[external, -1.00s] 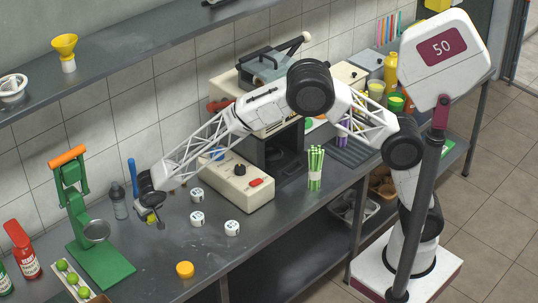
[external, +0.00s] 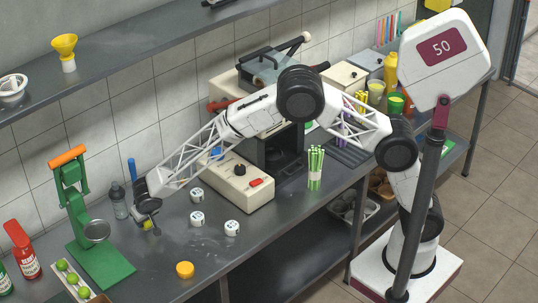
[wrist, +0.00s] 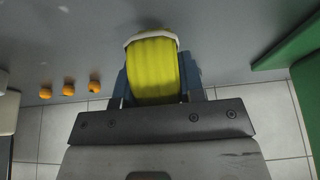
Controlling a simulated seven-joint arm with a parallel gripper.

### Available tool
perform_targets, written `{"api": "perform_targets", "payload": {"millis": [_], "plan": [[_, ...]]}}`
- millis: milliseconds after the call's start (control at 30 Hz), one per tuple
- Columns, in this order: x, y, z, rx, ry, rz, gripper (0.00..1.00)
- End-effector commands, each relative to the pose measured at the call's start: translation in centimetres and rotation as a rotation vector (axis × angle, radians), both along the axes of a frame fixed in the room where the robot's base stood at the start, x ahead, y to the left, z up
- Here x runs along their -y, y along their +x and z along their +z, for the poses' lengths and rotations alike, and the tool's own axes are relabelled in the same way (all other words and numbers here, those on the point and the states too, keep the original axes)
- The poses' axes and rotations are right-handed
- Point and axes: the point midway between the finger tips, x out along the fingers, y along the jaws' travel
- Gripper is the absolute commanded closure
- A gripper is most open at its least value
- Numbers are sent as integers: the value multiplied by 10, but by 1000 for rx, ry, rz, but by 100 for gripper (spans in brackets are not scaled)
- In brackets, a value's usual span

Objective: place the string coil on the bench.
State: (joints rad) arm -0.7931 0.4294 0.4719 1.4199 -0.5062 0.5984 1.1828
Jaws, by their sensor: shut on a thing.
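The string coil (wrist: 153,72) is a ribbed yellow roll with a pale rim at its far end. In the wrist view it sits between the two blue fingers of my gripper (wrist: 158,85), which is shut on it. In the external view my gripper (external: 149,218) points down over the left part of the grey bench (external: 225,262). Only a small yellow bit of the coil shows below it there. The coil is low over the bench top; I cannot tell whether it touches.
A green press (external: 95,240) stands left of my gripper, with a dark bottle (external: 118,200) close behind. Small orange things (wrist: 69,89) show in the wrist view.

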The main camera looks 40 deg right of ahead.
Motion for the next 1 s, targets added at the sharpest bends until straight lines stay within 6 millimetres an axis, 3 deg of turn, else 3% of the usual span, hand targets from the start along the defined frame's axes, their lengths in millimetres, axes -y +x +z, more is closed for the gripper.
{"api": "perform_targets", "payload": {"millis": [533,567,700,1000], "plan": [[0,0,-8,0,0,-1,91],[0,0,-8,0,1,-1,59],[0,0,-8,0,0,-1,38],[0,0,-7,0,0,-1,38]]}}
